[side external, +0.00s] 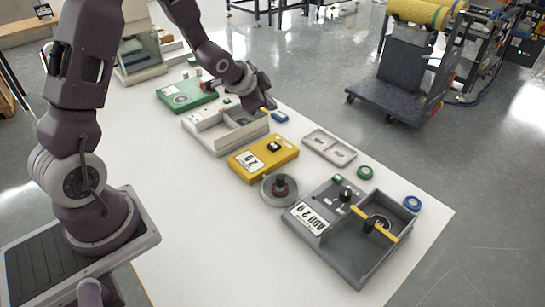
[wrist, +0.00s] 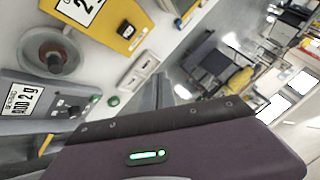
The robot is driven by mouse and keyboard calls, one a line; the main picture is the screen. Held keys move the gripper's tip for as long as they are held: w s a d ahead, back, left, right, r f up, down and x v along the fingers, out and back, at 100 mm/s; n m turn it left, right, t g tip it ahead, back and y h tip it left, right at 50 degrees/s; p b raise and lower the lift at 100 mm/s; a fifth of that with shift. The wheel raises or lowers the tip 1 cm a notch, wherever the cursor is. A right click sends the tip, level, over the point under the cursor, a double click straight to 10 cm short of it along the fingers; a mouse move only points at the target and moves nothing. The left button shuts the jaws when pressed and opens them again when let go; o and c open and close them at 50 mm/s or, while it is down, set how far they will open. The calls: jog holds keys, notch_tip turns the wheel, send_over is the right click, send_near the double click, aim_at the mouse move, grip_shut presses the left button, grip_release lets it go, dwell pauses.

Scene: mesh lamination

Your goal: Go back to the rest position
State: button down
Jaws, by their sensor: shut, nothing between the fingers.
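My gripper (side external: 267,104) is above the far half of the white table, over the right end of the light grey compartment tray (side external: 205,139). The fingers are shut with nothing between them. They point down and to the right in the side external view. In the wrist view a grey finger (wrist: 159,90) shows beyond the dark edge of my wrist housing. I cannot tell the exact gap between the fingers and the tray.
Near my gripper are a blue roll (side external: 280,117), a yellow box (side external: 262,158) and a green box (side external: 187,96). A round grey dish (side external: 268,199), a grey station labelled ADD 2 g (side external: 345,262) and a shallow tray (side external: 329,148) stand nearer. The table's left side (side external: 190,225) is clear.

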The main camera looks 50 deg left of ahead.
jog(key=s+d+r+n+g, duration=0.1)
jog(key=s+d+r+n, duration=0.1)
jog(key=s+d+r, duration=0.35)
jog(key=s+d+r+n, duration=0.2)
jog(key=s+r, duration=0.7)
jog(key=s+d+n+g, duration=0.1)
jog(key=s+d, duration=0.2)
jog(key=s, duration=0.5)
jog(key=s+d+n+h, duration=0.1)
jog(key=s+d, duration=0.2)
jog(key=s, duration=0.5)
jog(key=shift+s+r+g+h, duration=0.3)
jog(key=shift+s+r+g, duration=0.1)
jog(key=shift+r, duration=0.05)
